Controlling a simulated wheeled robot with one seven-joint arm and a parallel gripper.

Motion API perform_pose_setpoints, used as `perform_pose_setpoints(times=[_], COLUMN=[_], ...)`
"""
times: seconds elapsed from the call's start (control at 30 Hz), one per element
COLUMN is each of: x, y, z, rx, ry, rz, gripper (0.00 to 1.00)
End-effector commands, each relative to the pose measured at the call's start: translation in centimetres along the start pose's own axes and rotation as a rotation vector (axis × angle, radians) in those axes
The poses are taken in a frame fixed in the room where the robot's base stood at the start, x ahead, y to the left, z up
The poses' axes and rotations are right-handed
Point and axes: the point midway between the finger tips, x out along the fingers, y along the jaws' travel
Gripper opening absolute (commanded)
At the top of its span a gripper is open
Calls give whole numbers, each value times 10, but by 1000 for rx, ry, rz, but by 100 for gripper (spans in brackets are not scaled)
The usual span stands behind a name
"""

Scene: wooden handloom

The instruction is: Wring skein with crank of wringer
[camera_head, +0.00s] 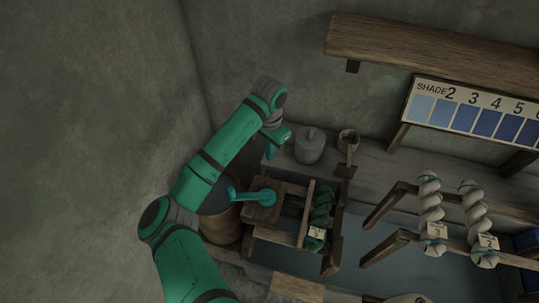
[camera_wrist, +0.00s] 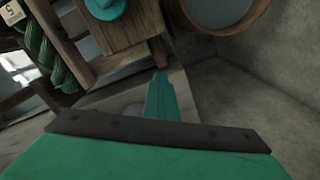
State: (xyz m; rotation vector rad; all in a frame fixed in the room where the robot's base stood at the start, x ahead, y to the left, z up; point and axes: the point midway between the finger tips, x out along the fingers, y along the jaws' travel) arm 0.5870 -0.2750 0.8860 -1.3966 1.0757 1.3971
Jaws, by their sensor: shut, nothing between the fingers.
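The wringer (camera_head: 262,214) is a wooden frame with a block and a teal crank (camera_head: 250,196) whose handle sticks out to the left. A dark green twisted skein (camera_head: 321,204) hangs in the frame with a small tag (camera_head: 317,233). My gripper (camera_head: 272,152) is shut and empty, above and behind the crank, apart from it. In the wrist view, the shut teal fingers (camera_wrist: 159,95) point toward the wooden block (camera_wrist: 120,38). Part of the crank's round hub (camera_wrist: 105,8) shows at the top edge, and the skein (camera_wrist: 45,45) at upper left. The crank handle is out of that view.
A wooden tub (camera_head: 222,228) stands left of the wringer. A grey lidded jar (camera_head: 309,146) and a small pot (camera_head: 348,138) stand on the ledge behind. A rack with pale skeins (camera_head: 430,205) is at right. A shade chart (camera_head: 478,112) hangs on the wall.

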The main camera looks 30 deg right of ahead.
Motion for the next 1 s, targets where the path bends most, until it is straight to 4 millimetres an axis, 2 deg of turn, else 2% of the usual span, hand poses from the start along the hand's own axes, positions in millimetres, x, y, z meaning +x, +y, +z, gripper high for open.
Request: perform_pose_setpoints(times=[1.0], x=[0], y=[-14], z=[-48], rx=[-1], ry=[-1], rz=[1], gripper=[0])
